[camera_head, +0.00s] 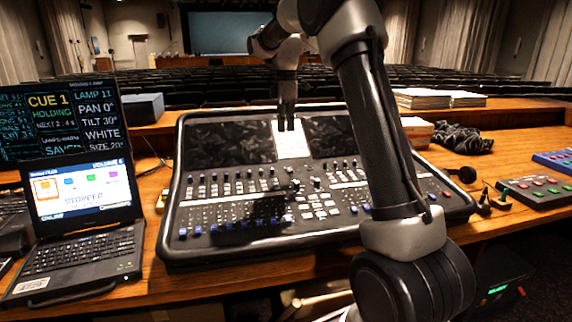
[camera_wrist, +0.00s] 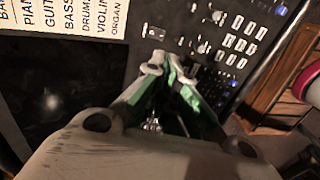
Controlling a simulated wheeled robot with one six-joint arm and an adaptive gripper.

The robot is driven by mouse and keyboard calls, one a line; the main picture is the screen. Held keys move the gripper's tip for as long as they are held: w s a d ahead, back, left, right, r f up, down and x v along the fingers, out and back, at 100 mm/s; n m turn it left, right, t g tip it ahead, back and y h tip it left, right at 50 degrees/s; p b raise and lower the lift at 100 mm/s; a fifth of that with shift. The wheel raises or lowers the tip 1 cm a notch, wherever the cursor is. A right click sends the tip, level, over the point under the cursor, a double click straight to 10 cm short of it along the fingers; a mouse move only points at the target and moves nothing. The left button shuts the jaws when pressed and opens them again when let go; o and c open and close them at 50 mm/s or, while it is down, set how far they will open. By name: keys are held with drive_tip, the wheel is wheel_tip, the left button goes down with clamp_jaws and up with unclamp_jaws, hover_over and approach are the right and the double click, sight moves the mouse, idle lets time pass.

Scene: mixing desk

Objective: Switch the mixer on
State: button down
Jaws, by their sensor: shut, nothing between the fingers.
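The mixer (camera_head: 340,228) is a wide black console on the wooden desk, with rows of knobs, faders and buttons. Its two screens, left (camera_head: 228,143) and right (camera_head: 334,138), are dark. A white label sheet (camera_head: 292,146) stands between them; it lists instruments in the wrist view (camera_wrist: 75,15). A small red button (camera_head: 446,194) sits at the mixer's right end. I cannot tell which control is the power switch. My gripper (camera_head: 286,128) points down over the top of the label sheet, shut and empty. In the wrist view, its fingertips (camera_wrist: 164,68) are over the control panel; contact is unclear.
A laptop (camera_head: 85,215) and a dark cue monitor (camera_head: 62,120) stand at the left. Paper stacks (camera_head: 440,98), a black cable heap (camera_head: 455,137) and a button box (camera_head: 543,190) lie at the right. My arm hides part of the mixer's right half.

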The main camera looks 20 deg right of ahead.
sight(285, 171)
drive_tip(key=shift+f, duration=0.1)
wheel_tip(285, 171, down, 14)
drive_tip(key=shift+s+r, duration=0.1)
drive_tip(key=shift+s, duration=0.05)
idle(0.3)
drive_tip(key=shift+s+f, duration=0.1)
drive_tip(key=shift+f, duration=0.25)
idle(0.3)
drive_tip(key=shift+w+d+r, duration=0.1)
drive_tip(key=shift+w+r, duration=0.2)
drive_tip(key=shift+w, duration=0.45)
drive_tip(key=s+r, duration=0.3)
drive_tip(key=r, duration=1)
drive_tip(key=shift+a+r, duration=0.3)
